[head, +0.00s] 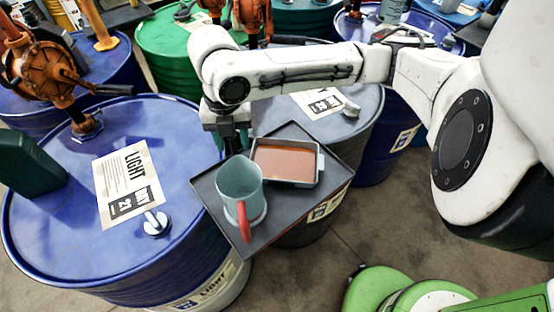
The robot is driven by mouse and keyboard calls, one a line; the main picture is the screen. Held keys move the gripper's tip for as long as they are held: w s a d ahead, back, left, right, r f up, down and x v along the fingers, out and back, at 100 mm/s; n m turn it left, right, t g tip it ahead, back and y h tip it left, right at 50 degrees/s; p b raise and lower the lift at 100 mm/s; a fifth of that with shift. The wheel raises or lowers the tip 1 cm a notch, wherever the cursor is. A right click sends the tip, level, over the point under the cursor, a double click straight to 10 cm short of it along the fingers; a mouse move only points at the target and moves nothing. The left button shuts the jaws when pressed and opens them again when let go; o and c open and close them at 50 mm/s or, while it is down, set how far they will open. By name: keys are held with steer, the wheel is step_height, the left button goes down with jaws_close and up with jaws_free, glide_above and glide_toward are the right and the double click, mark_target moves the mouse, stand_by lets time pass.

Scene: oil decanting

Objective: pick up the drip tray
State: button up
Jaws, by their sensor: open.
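The drip tray (318,168) is a shallow grey rectangular pan with reddish-brown liquid in it. It sits on a dark square board (207,192) that overlaps the front of a grey-blue drum. A pale teal jug (238,180) with a red handle stands on the same board, to the left of the drip tray and nearer to me. My gripper (233,150) points down at the board's back left edge, just left of the drip tray and behind the jug. It is open. Its fingertips are small and partly hidden, and I see nothing between them.
The grey-blue drum (365,110) stands under my arm. A green drum (165,45) and other drums crowd the back.

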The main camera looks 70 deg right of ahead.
steer(key=shift+f, duration=0.15)
jaws_close()
stand_by(0.4)
